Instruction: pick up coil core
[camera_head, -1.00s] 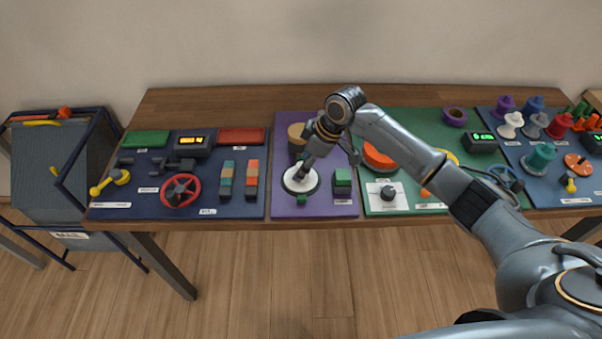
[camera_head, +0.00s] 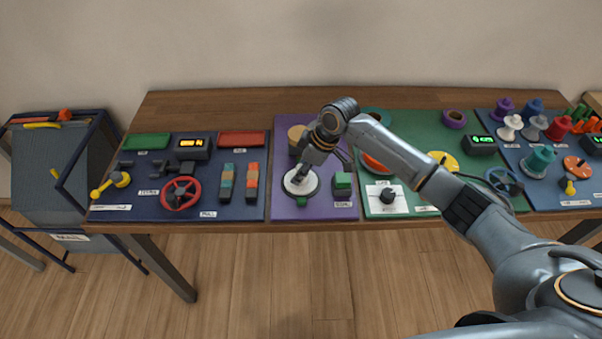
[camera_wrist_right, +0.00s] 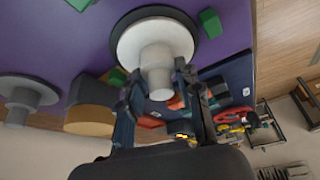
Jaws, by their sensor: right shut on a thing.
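The coil core is a white disc (camera_head: 291,187) with a pale grey post, over a dark round base on the purple mat (camera_head: 325,210). In the right wrist view its post (camera_wrist_right: 157,75) stands between the two fingers of my right gripper (camera_wrist_right: 160,88). In the head view my right gripper (camera_head: 302,174) comes down onto the post and hides most of it. The gripper is shut on the coil core's post. I cannot tell whether the disc is clear of its base. My left gripper is not in view.
Green blocks (camera_head: 343,181) sit close to the disc on the purple mat. A tan cylinder (camera_wrist_right: 88,121) and another grey post on a disc (camera_wrist_right: 27,94) stand nearby. A blue board with a red wheel (camera_head: 181,192) lies left; a green board (camera_head: 415,180) lies right.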

